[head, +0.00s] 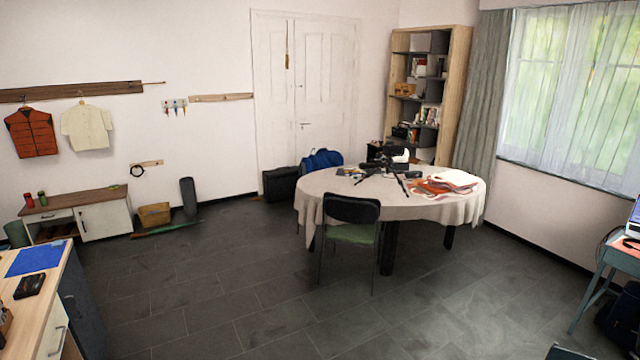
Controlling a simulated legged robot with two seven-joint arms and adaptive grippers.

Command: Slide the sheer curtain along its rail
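The sheer curtain (587,125) is white and see-through. It hangs in folds across the window on the right wall in the head view, with green foliage showing through it. A heavier grey curtain (484,110) hangs gathered at the window's left side. The rail (525,5) shows only in part along the top right edge of the picture. The right end of the sheer curtain is cut off by the picture's edge. Neither of my grippers is in view.
A round table (330,190) with a cloth, a tripod (384,165) and other items stands mid-room, with a chair (350,222) in front. A bookshelf (455,80) stands behind. A small desk (622,258) is at the right edge.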

